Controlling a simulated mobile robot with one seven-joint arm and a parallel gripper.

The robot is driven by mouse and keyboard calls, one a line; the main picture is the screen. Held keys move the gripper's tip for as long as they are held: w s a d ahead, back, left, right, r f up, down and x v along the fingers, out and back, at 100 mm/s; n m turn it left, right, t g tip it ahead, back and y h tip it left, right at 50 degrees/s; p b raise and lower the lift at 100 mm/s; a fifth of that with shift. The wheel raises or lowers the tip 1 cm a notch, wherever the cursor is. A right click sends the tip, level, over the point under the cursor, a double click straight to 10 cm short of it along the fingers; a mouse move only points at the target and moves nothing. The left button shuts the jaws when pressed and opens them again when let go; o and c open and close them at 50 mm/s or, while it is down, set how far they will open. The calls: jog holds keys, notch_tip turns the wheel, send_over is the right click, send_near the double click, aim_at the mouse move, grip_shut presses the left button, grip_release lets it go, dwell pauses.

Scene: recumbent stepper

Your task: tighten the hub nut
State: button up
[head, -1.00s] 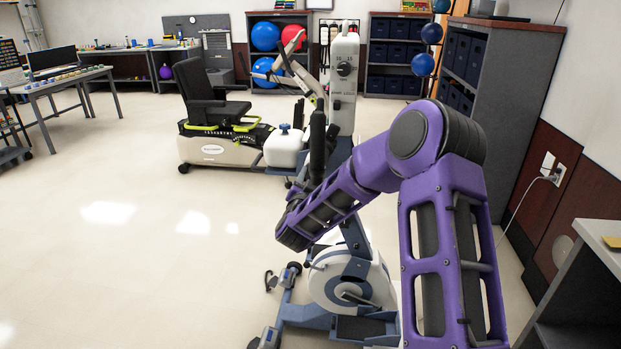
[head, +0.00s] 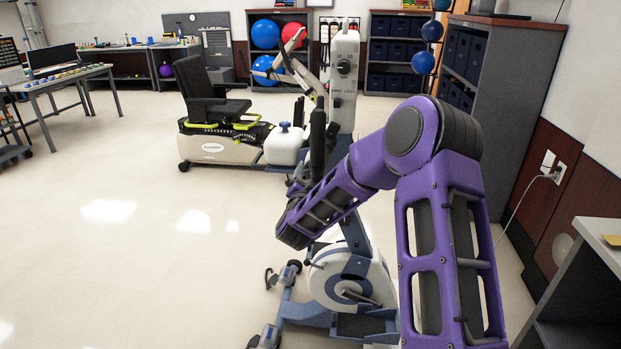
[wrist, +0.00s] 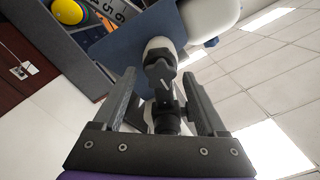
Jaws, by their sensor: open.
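In the wrist view my gripper (wrist: 160,76) is open, its two dark fingers spread apart. A dark lobed knob (wrist: 160,73) on a whitish round part shows in the gap between the fingertips. A dark post with a cylinder (wrist: 166,118) shows nearer, between the fingers. I cannot tell which of these is the hub nut, or whether a finger touches anything. In the head view my purple arm reaches over the blue and white exercise machine (head: 345,280), and my gripper is hidden there.
In the head view the recumbent stepper (head: 215,150) with a black seat stands beyond my arm. A tall dark cabinet (head: 505,95) and a grey counter (head: 600,235) stand at the right. A table (head: 75,80) stands at the left. The floor at the left is clear.

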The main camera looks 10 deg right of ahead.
jog(key=v, duration=1.7)
jog(key=shift+s, duration=0.2)
